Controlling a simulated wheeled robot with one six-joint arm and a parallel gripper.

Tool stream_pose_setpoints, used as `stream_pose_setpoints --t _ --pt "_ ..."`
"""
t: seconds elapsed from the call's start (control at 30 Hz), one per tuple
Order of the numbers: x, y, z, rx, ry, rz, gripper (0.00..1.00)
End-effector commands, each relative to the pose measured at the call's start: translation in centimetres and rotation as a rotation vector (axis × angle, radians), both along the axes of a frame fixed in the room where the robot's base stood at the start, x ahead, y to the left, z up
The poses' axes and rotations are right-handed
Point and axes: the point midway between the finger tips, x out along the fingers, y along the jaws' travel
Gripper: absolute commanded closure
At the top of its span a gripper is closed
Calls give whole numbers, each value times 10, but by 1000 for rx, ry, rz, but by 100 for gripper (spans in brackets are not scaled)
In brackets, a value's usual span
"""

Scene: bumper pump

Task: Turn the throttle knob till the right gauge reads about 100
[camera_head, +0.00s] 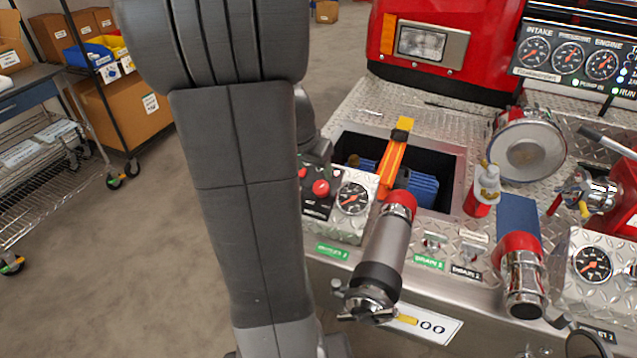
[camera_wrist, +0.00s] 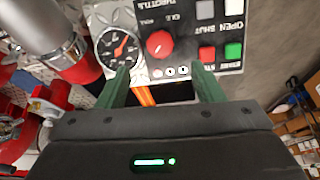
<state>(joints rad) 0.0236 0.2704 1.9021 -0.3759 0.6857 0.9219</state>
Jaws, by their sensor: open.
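The red throttle knob (camera_head: 321,187) is on a black control panel beside a round gauge (camera_head: 352,198). In the wrist view, the knob (camera_wrist: 159,43) is upper middle, with upside-down throttle lettering above it and the same gauge (camera_wrist: 117,47) to its left. My gripper (camera_wrist: 164,88) shows two green fingers, spread and empty; in the image their tips lie below the knob, on either side. No contact is visible. In the head view my arm hides most of the gripper. Another gauge (camera_head: 592,264) is at far right. I cannot tell which is the right gauge; readings are too small.
Three gauges sit on an upper panel (camera_head: 569,57). In the wrist view, red (camera_wrist: 206,54) and green (camera_wrist: 233,52) buttons are right of the knob. A metal pipe (camera_head: 385,250) stands close by the gauge. An orange bar (camera_head: 393,160) crosses the open bin.

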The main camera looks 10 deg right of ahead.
Motion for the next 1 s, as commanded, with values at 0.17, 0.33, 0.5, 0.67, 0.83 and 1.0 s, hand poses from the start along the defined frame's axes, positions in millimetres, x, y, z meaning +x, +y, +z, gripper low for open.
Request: stream_pose_setpoints --t 0.17,0.33,0.5,0.67,0.83,1.0 --pt "9 -9 -33 0 5 -2 39" --pt "18 -16 -60 1 5 -2 39" --pt "25 -20 -79 0 3 -1 39" --pt "28 -23 -88 1 1 0 39" --pt "29 -24 -91 1 1 0 39" --pt "29 -23 -90 1 1 0 39"
